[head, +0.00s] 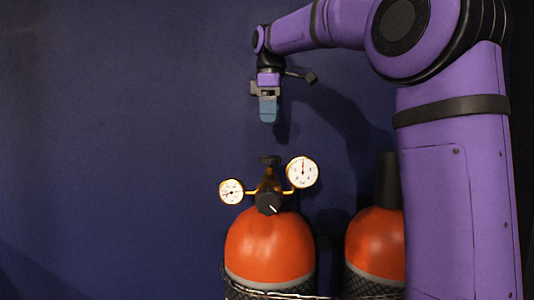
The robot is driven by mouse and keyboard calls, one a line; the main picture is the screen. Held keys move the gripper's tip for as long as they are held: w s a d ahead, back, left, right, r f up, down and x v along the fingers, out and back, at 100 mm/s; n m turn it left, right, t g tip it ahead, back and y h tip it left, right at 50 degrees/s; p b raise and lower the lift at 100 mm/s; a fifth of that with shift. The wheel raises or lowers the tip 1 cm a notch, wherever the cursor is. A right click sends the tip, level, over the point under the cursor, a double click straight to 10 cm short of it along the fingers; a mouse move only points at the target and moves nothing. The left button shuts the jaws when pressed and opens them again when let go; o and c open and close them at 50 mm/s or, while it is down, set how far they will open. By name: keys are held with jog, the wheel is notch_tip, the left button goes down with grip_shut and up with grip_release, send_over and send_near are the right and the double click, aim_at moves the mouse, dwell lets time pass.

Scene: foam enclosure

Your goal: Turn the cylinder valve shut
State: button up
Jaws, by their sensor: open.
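An orange gas cylinder (268,248) stands upright below the middle of the head view. A brass regulator with two round white gauges sits on its top, the left gauge (231,191) lower than the right gauge (302,172). A dark handwheel (269,160) tops the valve. A black knob (268,203) with a white mark faces me below it. My gripper (268,112) points down above the handwheel, apart from it, with clear air between. It is open and empty; its blue-grey fingers are seen edge-on, so the gap between them is hidden.
A second orange cylinder (376,245) with a dark cap (388,180) stands to the right, partly hidden by my purple arm. A chain (285,296) runs across the front of the cylinders. A dark blue wall is behind. The space left of the gauges is free.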

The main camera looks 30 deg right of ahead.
aim_at(270, 162)
notch_tip(270, 162, down, 10)
jog(key=shift+r, duration=0.25)
jog(key=c, duration=0.9)
